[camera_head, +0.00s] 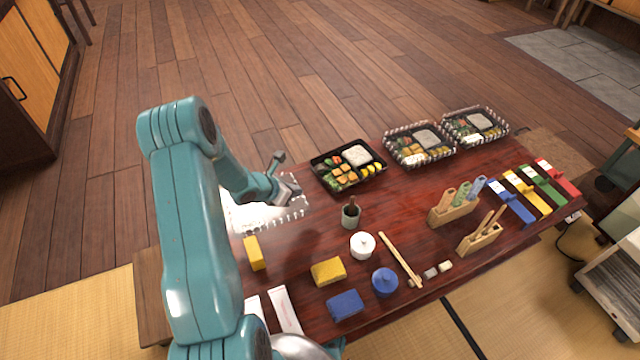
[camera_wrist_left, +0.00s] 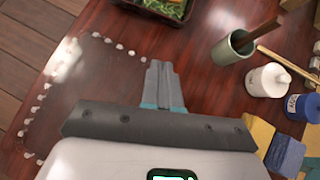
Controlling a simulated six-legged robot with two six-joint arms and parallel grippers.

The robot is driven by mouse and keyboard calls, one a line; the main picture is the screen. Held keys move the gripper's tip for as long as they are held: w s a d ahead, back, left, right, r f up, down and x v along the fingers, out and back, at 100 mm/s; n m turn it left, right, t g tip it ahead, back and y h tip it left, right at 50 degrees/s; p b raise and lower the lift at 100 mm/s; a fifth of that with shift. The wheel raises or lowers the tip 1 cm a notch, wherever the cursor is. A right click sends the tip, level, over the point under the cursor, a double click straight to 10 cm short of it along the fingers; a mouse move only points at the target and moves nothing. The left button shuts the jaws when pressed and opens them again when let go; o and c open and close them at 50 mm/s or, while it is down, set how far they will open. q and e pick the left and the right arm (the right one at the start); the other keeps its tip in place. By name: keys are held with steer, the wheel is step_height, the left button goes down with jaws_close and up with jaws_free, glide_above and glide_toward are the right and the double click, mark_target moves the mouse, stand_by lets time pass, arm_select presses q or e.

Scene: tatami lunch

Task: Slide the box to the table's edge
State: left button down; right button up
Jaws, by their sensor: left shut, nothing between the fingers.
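An open black bento box (camera_head: 348,165) with rice and colourful food sits near the table's far edge. Its near side also shows at the top of the left wrist view (camera_wrist_left: 150,8). Two more bento boxes with checkered rims, a middle one (camera_head: 419,144) and a right one (camera_head: 474,124), stand along the same far side. My left gripper (camera_head: 291,188) is shut and empty, left of the black box and apart from it. Its closed fingers show in the left wrist view (camera_wrist_left: 160,75), pointing toward the box. My right gripper is not in view.
White dots (camera_wrist_left: 70,45) outline a bare patch at the table's left end. A dark green cup (camera_head: 350,215), a white lidded pot (camera_head: 362,245) and a blue pot (camera_head: 385,281) stand nearer. Wooden holders (camera_head: 452,212) and coloured cases fill the right side.

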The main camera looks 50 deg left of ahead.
mark_target(332, 183)
arm_select(q)
steer(key=b+x, duration=0.2)
steer(key=x, duration=0.7)
steer(key=shift+d+f, duration=0.1)
steer(key=shift+f, duration=0.15)
steer(key=w, duration=0.2)
steer(key=shift+w+r, duration=0.1)
steer(key=shift+w, duration=0.9)
steer(key=shift+w+a+b, duration=0.15)
steer(key=shift+w+b, duration=0.05)
steer(key=shift+w, duration=0.4)
steer(key=shift+w+a+b, duration=0.15)
steer(key=shift+w, duration=0.4)
